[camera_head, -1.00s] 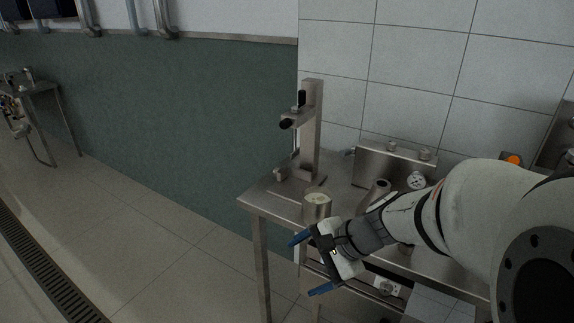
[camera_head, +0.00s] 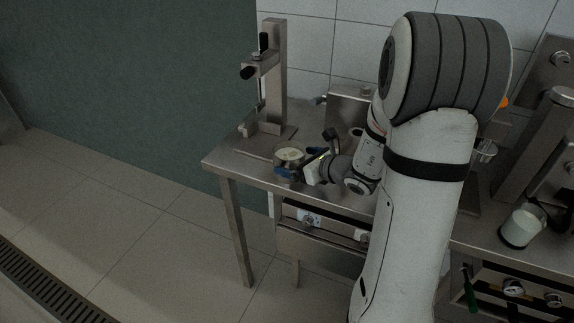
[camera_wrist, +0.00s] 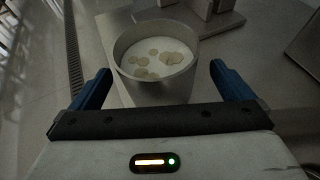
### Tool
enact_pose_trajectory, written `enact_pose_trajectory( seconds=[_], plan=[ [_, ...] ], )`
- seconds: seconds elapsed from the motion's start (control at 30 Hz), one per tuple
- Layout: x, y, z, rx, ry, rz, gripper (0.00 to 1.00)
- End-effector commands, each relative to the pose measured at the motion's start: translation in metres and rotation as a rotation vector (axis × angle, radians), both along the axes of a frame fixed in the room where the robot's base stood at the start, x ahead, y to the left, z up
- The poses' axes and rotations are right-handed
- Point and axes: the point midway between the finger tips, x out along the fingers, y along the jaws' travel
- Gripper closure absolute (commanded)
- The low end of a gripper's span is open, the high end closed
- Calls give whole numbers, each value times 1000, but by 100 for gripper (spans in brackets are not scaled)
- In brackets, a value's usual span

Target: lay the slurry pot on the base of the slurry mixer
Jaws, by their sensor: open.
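The slurry pot (camera_head: 289,154) is a grey metal cup standing upright near the left front part of the steel table. In the wrist view the pot (camera_wrist: 155,82) holds pale liquid with several round tan patches on top. My gripper (camera_head: 300,168) is open at the pot, with its blue fingers on either side of it; the wrist view shows my gripper (camera_wrist: 160,75) with a gap between each finger and the wall. The slurry mixer (camera_head: 273,75) is an upright column with a black-knobbed head. Its flat base (camera_head: 262,146) lies just behind and left of the pot, with nothing on it.
The steel table (camera_head: 225,160) ends close by at its left and front edges. A metal box (camera_head: 350,105) stands behind my arm. My arm hides much of the middle.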

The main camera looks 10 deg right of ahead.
Motion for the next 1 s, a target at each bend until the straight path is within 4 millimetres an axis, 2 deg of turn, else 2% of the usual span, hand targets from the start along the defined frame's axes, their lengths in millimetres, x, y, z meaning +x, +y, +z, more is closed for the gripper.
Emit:
enact_pose_trajectory(
  seconds=[0.23, 0.53, 1.0],
  plan=[
    [26, 19, -15, -1, 1, 7, 0],
    [30, 22, -17, -2, -1, 6, 0],
    [30, 23, -17, -2, -1, 7, 38]
  ],
)
